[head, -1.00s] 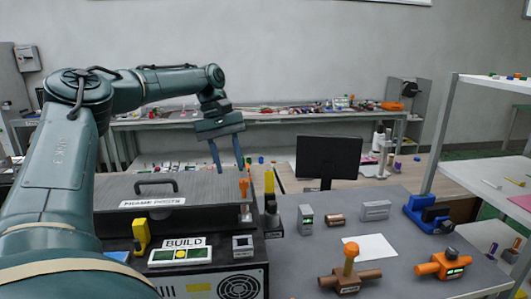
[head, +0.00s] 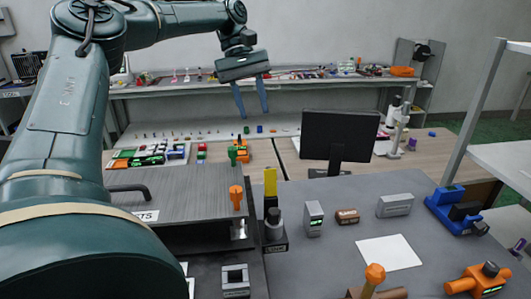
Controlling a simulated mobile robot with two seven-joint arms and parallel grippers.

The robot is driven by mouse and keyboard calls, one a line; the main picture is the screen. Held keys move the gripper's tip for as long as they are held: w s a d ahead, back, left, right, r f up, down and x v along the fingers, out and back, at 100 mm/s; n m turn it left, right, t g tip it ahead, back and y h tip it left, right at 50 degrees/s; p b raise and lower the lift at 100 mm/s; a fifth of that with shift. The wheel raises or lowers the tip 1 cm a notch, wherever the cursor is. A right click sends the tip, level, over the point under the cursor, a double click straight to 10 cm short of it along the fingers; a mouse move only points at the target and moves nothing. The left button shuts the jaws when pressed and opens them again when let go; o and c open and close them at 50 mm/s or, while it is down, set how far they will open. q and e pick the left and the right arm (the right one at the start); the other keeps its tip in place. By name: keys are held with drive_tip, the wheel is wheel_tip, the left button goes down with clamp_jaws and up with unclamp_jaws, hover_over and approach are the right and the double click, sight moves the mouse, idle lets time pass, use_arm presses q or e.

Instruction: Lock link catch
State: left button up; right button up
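I cannot tell for sure which fixture is the link catch. An orange upright lever (head: 236,198) stands at the right end of the grey ribbed lid, with a small metal bracket (head: 238,230) below it. Just right of it is a black fixture with an upright yellow handle (head: 271,181). My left gripper (head: 254,112) hangs with its two blue-grey fingers pointing down, apart and empty. In the picture it is above the lever and the yellow handle, and touches neither. My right gripper is not in view.
The ribbed lid (head: 185,188) has a black handle, partly hidden by my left arm. A monitor (head: 340,137) stands behind. Right are grey boxes, a white sheet (head: 388,252), a blue fixture (head: 455,209) and orange valve-like fixtures (head: 479,281). A shelf rack (head: 485,100) stands at far right.

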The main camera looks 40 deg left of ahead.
use_arm(q)
approach(270, 181)
drive_tip(key=f, duration=0.3)
drive_tip(key=w+d+f, duration=0.1)
drive_tip(key=f, duration=0.1)
drive_tip(key=shift+w+f+p, duration=0.1)
drive_tip(key=shift+p, duration=0.3)
drive_tip(key=shift+c, duration=0.2)
clamp_jaws()
